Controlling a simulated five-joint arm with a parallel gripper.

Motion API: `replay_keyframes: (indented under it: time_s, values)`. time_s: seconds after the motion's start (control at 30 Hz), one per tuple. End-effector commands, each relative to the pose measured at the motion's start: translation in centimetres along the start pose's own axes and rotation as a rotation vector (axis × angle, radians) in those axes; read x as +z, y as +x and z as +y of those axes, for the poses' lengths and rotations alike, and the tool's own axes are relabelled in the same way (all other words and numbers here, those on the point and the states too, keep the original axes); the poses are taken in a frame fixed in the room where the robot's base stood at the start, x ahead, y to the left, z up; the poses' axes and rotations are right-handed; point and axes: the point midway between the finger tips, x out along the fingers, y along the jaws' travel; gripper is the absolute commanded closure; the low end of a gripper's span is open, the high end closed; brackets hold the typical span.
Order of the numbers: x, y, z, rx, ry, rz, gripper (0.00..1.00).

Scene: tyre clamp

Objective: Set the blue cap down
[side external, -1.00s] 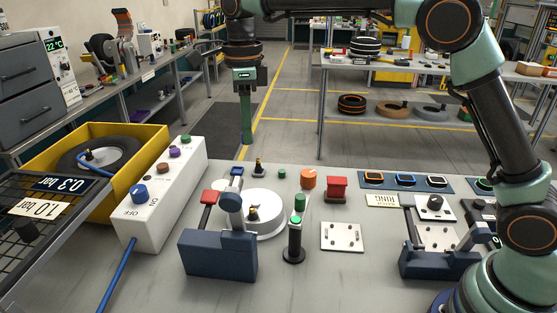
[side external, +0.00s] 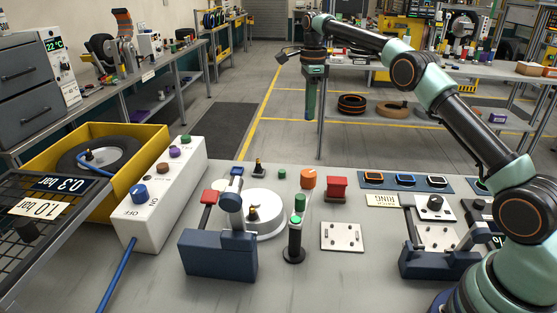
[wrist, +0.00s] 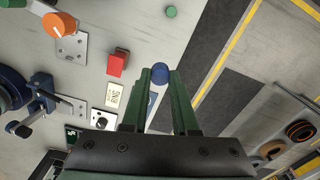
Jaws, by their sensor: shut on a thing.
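The blue cap (wrist: 159,73) shows in the wrist view as a small round blue piece between the tips of my green gripper fingers. My gripper (wrist: 160,80) is shut on it and holds it up in the air. In the side view my gripper (side external: 310,115) points straight down, high above the level of the bench top, around its far edge. The cap cannot be made out in the side view.
The grey bench (side external: 270,285) carries a red block (side external: 336,188), an orange knob (side external: 308,179), a blue clamp (side external: 217,255) and a metal plate (side external: 342,236). A white switch box (side external: 160,205) stands left. Bare bench lies in front of the plate.

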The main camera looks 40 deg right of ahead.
Motion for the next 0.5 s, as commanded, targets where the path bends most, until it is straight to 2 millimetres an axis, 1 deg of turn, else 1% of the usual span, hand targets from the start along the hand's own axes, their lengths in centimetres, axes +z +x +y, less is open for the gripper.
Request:
replay_keyframes:
  time_s: [0.07, 0.2, 0.5]
  values:
    - [-0.3, 0.8, -0.1, 0.003, 0.0, 0.001, 1.0]
    - [-0.3, 2.9, 0.0, 0.004, 0.0, 0.001, 1.0]
    - [-0.2, 10.5, 0.0, 0.005, 0.0, 0.002, 1.0]
